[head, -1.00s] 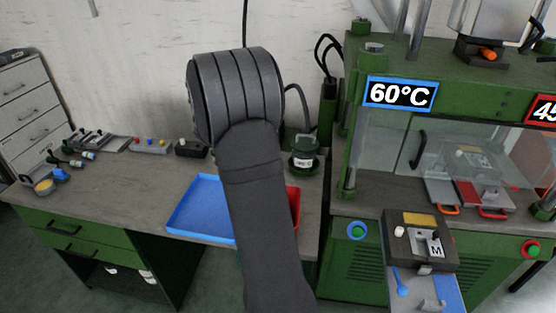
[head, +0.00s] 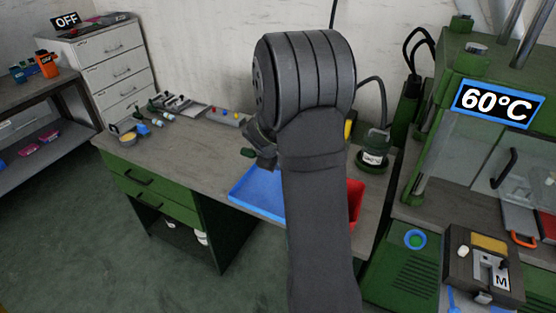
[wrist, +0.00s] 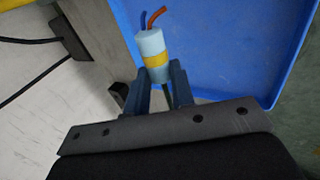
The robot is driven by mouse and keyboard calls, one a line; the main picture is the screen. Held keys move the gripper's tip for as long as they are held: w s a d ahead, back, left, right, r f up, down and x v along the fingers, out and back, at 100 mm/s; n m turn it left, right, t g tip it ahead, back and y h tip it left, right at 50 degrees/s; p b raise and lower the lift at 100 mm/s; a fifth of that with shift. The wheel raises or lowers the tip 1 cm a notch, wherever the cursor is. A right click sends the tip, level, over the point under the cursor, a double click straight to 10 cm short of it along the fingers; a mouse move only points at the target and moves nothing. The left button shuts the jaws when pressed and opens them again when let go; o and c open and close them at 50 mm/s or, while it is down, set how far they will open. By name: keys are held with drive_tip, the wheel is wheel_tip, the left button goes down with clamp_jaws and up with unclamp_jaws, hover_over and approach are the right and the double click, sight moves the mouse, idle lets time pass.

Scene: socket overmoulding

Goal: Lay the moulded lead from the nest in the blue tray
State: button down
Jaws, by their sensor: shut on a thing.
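In the wrist view my gripper (wrist: 160,82) is shut on the moulded lead (wrist: 151,43), a pale blue cylinder with a yellow band and a blue and an orange-brown wire at its far end. The lead shows over the left edge of the blue tray (wrist: 235,40); I cannot tell its height above it. In the head view the blue tray (head: 257,193) lies on the bench, partly hidden by my arm. My gripper's fingertips and the lead are hidden there behind my arm. The nest (head: 487,267) with an "M" label stands at the right.
A red tray (head: 355,202) sits right of the blue one, partly behind my arm. A dark green pot (head: 373,150) stands behind it. The green press (head: 480,140) with a 60°C sign is at the right. Small tools (head: 150,120) lie at the bench's back left.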

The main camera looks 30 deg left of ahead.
drive_tip(key=shift+s+f, duration=0.1)
drive_tip(key=shift+f, duration=4.5)
drive_tip(key=shift+d, duration=0.1)
drive_tip(key=c, duration=1.2)
unclamp_jaws()
drive_tip(key=shift+o, duration=0.3)
drive_tip(key=shift+f, duration=0.1)
drive_tip(key=shift+s, duration=0.1)
drive_tip(key=v, duration=1.7)
drive_tip(key=shift+r, duration=0.5)
